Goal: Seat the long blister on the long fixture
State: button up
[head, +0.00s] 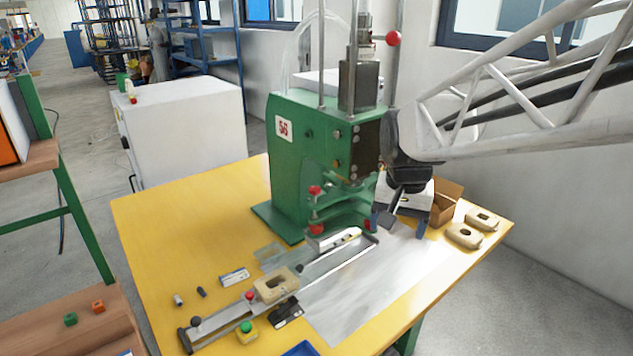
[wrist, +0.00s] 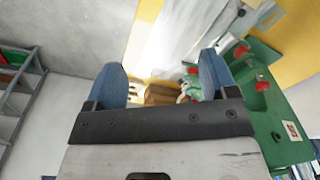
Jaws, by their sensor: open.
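My gripper (head: 398,221) is open at the right of the press, above the grey sheet's far end. Its blue fingers, also in the wrist view (wrist: 162,76), are apart with nothing between them. A tan fixture block with an oval opening (head: 264,292) sits on the slide rail at front. Two more tan blocks, a nearer one (head: 464,243) and a farther one (head: 483,226), lie at the table's right edge. I cannot tell which is the long fixture. Clear, faint pieces (head: 268,253) lie left of the rail; I cannot make out a long blister for certain.
The green press (head: 292,165) stands at the back, left of my gripper. A cardboard box (head: 446,202) stands right of my gripper. The slide rail (head: 327,268) crosses the table diagonally. The grey sheet (head: 375,283) has clear room.

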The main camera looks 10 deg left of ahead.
jog(key=w+a+f+m+g, duration=0.1)
jog(key=w+a+f, duration=0.4)
jog(key=w+a, duration=0.65)
jog(key=m, duration=0.5)
send_over(269, 249)
jog(key=s, duration=0.2)
notch_tip(269, 249, down, 24)
jog(key=shift+s+d+f, duration=0.15)
jog(key=shift+d+f, duration=0.05)
jog(key=shift+d, duration=0.2)
jog(key=shift+f, duration=0.2)
jog(key=shift+f, duration=3.3)
jog(key=c, duration=0.5)
